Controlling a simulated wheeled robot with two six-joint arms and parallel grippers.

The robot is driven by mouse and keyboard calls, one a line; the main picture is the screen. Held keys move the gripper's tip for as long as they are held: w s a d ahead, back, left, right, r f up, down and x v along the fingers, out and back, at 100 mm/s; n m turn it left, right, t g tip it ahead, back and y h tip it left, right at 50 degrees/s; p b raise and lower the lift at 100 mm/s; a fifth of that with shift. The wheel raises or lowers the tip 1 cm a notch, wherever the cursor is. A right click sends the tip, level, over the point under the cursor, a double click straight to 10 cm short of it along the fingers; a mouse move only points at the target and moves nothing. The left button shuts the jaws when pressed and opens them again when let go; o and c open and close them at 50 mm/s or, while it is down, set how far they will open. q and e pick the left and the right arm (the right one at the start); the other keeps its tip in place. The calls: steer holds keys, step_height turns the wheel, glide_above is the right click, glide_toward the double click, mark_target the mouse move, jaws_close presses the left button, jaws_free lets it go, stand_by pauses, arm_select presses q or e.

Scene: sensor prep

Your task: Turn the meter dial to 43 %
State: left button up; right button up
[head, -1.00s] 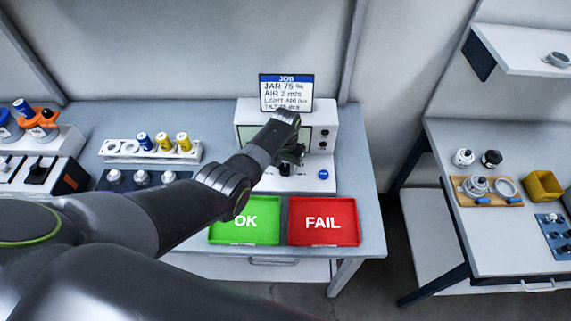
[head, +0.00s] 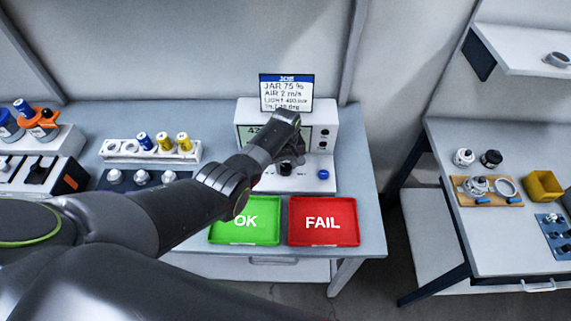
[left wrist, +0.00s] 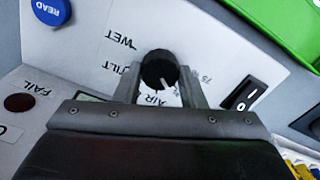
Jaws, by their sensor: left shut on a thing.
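The white meter (head: 326,128) stands at the back of the bench, its screen partly hidden by my left arm. The visible part of the screen reads "42", with the rest covered. My left gripper (head: 291,160) is over the meter's sloping front panel. In the left wrist view, a black dial (left wrist: 160,69) with a white pointer line sits between the fingers, and the gripper is shut on it. Labels WET, TILT and AIR and a "75" mark lie around the dial. My right gripper is not in view.
A job card (head: 286,93) stands above the meter and lists JAR 75 %. A blue READ button (head: 323,174) and a black rocker switch (left wrist: 244,93) flank the dial. Green OK (head: 244,236) and red FAIL (head: 323,238) trays lie in front. A rack of vials (head: 150,150) stands left.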

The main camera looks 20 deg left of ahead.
mark_target(285, 167)
arm_select(q)
steer(key=shift+r+n, duration=0.1)
steer(key=shift+n, duration=0.5)
steer(key=o, duration=1)
steer(key=shift+r, duration=0.6)
step_height(285, 167, up, 16)
steer(key=shift+r+b, duration=0.1)
steer(key=shift+b, duration=0.9)
